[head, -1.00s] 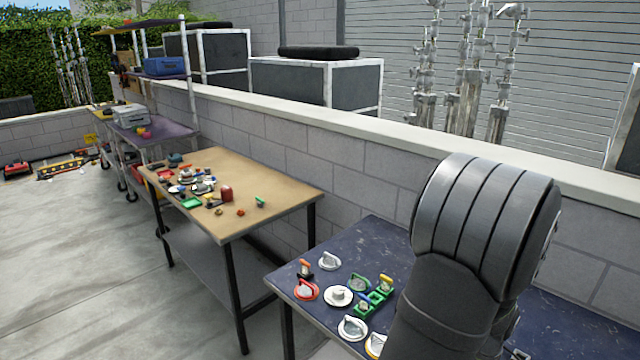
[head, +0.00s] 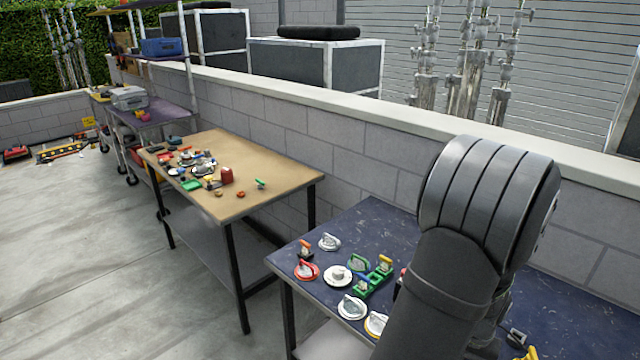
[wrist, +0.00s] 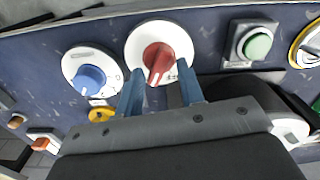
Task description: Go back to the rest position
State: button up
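My gripper (wrist: 160,78) shows in the wrist view with its two blue fingers apart and nothing between them that I can see held. A red knob on a white disc (wrist: 178,38) lies just beyond the fingertips. A blue knob on a white disc (wrist: 90,76) is to the left of the fingers, and a green button in a grey housing (wrist: 257,46) is to the right. In the head view my arm covers part of the dark blue table (head: 375,225), and the gripper itself is hidden.
Several disc-shaped handles, such as a red one (head: 306,271), and a green block (head: 376,283) lie on the blue table's left part. A tan table (head: 270,165) with small items stands further left. A low block wall (head: 350,145) runs behind both tables.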

jog(key=shift+n, duration=0.5)
jog(key=shift+r, duration=0.1)
jog(key=r+m, duration=0.1)
jog(key=r, duration=0.1)
jog(key=r+m, duration=0.1)
jog(key=r, duration=0.4)
jog(key=shift+w+d+r+m, duration=0.15)
jog(key=shift+w+d+m, duration=0.2)
jog(key=shift+m, duration=0.05)
notch_tip(320, 180, up, 10)
jog(key=s+m, duration=0.1)
jog(key=m, duration=0.4)
jog(key=f, duration=1.7)
jog(key=shift+a+f, duration=0.25)
jog(key=shift+a, duration=0.1)
